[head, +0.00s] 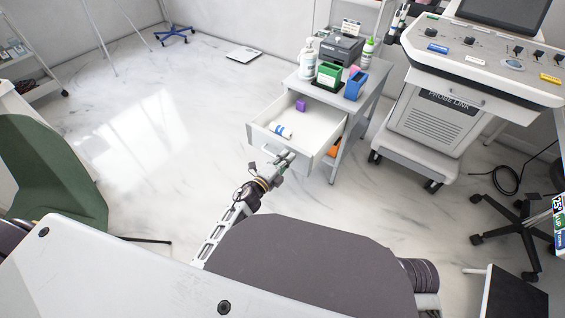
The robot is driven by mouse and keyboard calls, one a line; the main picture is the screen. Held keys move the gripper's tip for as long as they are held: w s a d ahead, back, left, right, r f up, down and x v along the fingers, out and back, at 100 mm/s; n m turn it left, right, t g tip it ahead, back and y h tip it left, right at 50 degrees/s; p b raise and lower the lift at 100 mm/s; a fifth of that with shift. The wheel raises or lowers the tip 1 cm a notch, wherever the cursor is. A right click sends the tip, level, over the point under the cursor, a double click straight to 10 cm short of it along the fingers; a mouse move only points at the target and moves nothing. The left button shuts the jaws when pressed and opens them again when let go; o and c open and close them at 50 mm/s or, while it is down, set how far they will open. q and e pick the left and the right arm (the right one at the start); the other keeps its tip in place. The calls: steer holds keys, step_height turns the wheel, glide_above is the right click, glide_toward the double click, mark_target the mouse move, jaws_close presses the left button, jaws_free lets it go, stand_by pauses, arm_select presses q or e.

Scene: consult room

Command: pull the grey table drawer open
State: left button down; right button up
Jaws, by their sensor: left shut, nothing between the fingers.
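The grey table (368,94) stands at the upper middle with its drawer (325,127) pulled well out toward me. Inside the drawer lie a small purple block (300,105) and a white and blue roll-shaped item (280,130). A handle (267,151) shows on the drawer front. My left gripper (289,156) is at the drawer's front, close to its right side, shut and empty. I cannot tell whether it touches the drawer. My right gripper is not in view.
Bottles, a green box (329,75) and a blue box (355,86) stand on the tabletop. A wheeled probe machine (432,120) is to the right. A green chair (50,170) is at left. The floor between is clear.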

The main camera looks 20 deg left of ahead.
arm_select(q)
steer(key=shift+w+d, duration=0.15)
steer(key=shift+w, duration=0.45)
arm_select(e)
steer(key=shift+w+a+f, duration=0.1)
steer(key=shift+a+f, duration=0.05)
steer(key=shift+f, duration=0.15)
arm_select(q)
steer(key=shift+w+d, duration=0.1)
